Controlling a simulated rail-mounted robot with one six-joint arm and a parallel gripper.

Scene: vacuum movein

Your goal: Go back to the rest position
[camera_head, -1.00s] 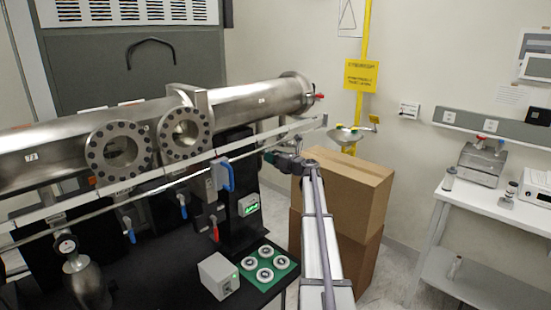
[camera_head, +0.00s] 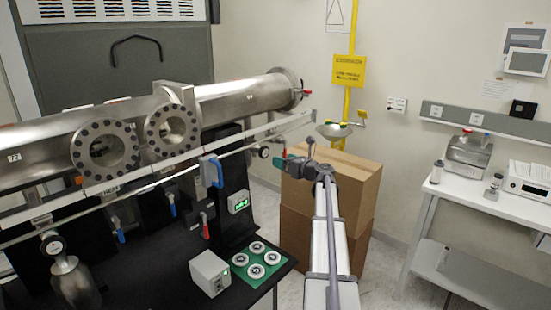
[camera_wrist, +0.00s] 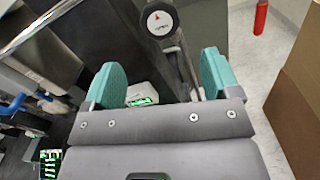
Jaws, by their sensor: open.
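My gripper (camera_wrist: 160,82) shows in the wrist view with its two teal fingers spread apart and nothing between them. A round pressure gauge (camera_wrist: 160,19) on a metal stem stands beyond the fingers, apart from them. In the head view my gripper (camera_head: 284,160) is at the end of my arm, to the right of the gauge (camera_head: 264,152) and in front of the cardboard boxes. The fingers are small there and partly hidden by the wrist.
The steel vacuum chamber (camera_head: 230,97) and a long rail (camera_head: 240,143) lie to the left. Stacked cardboard boxes (camera_head: 355,190) stand close behind my arm. A black table with a green tray (camera_head: 279,262) is below left. A white bench (camera_head: 475,190) is at right.

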